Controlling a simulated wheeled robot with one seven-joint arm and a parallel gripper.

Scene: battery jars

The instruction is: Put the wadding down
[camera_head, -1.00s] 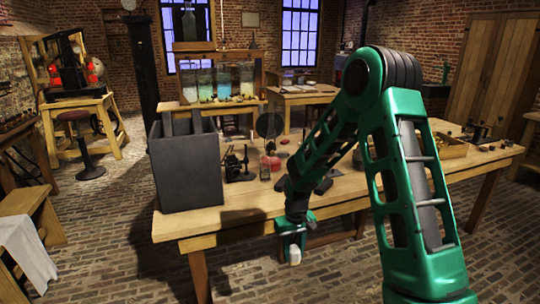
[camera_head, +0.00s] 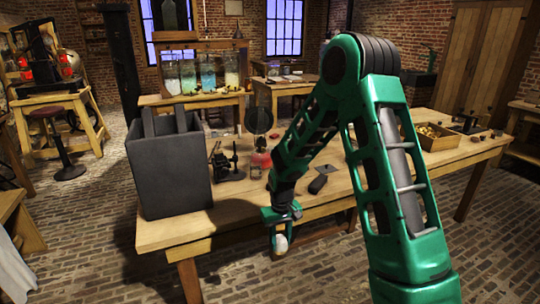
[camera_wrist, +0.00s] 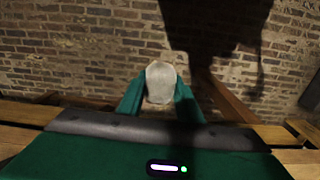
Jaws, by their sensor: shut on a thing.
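The wadding (camera_head: 281,243) is a small pale, whitish lump. My gripper (camera_head: 279,226) is shut on it and holds it in the air just off the front edge of the wooden table, lower than the tabletop. In the wrist view the wadding (camera_wrist: 160,82) sits between my two green fingers (camera_wrist: 160,95), with the brick floor beyond it. The fingers cover its sides.
The wooden table (camera_head: 330,203) carries a tall dark grey box (camera_head: 170,172) at its left end, a small black stand (camera_head: 226,165), a dark block (camera_head: 317,184) and a tray of small pieces (camera_head: 432,137) at right. Bare wood shows along the front edge. Glass jars (camera_head: 205,75) stand behind.

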